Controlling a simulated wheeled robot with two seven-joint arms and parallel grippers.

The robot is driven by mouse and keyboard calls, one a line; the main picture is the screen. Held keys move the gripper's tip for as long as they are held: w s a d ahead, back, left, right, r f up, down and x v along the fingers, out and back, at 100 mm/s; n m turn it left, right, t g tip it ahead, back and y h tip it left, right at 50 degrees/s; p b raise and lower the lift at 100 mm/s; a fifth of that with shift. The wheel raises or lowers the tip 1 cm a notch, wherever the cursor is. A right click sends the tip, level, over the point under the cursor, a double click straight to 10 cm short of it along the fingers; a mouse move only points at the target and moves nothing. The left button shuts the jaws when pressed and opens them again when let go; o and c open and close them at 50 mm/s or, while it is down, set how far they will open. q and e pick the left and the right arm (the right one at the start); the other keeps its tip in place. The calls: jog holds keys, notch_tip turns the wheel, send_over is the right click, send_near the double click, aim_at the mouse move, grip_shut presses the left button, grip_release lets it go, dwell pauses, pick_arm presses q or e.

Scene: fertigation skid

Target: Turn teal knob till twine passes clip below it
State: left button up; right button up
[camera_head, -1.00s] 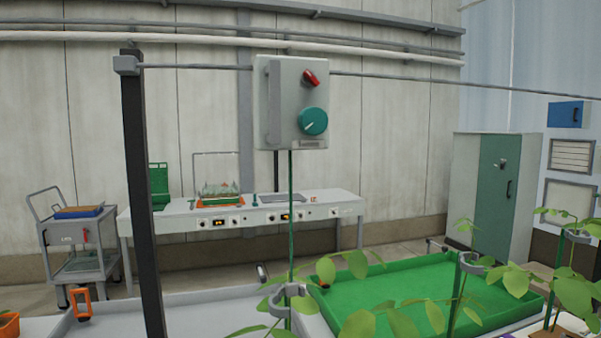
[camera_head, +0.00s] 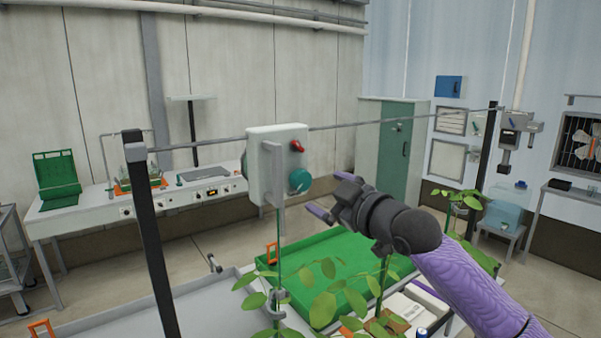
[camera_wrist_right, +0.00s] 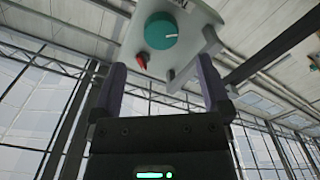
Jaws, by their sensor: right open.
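The teal knob (camera_head: 300,180) is on the front of a pale grey box (camera_head: 262,165) hung from a horizontal wire. A red switch (camera_head: 297,146) is above it. Green twine (camera_head: 279,235) runs down from the box to a grey clip (camera_head: 277,298) among the leaves; leaves partly hide the clip. My right gripper (camera_head: 330,195) is open and empty, to the right of the knob and apart from it. In the right wrist view the knob (camera_wrist_right: 161,31) shows beyond the open fingers (camera_wrist_right: 162,85), its white mark pointing right. My left gripper is not in view.
A grey bracket (camera_head: 274,185) sticks out beside the knob. A dark post (camera_head: 152,245) stands at the left. Leafy plants (camera_head: 330,300) and a green tray (camera_head: 335,250) are below. A white bench (camera_head: 85,215) is behind.

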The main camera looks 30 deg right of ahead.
aim_at(305, 182)
jog(key=w, duration=0.2)
jog(key=w+p, duration=0.1)
jog(key=w, duration=0.3)
jog(key=shift+a+r+p, duration=0.15)
jog(key=shift+a+p, duration=0.2)
jog(key=shift+p, duration=0.05)
jog(key=shift+w+f, duration=0.2)
jog(key=shift+w, duration=0.35)
jog(key=c, duration=1.3)
jog(key=shift+n, duration=0.3)
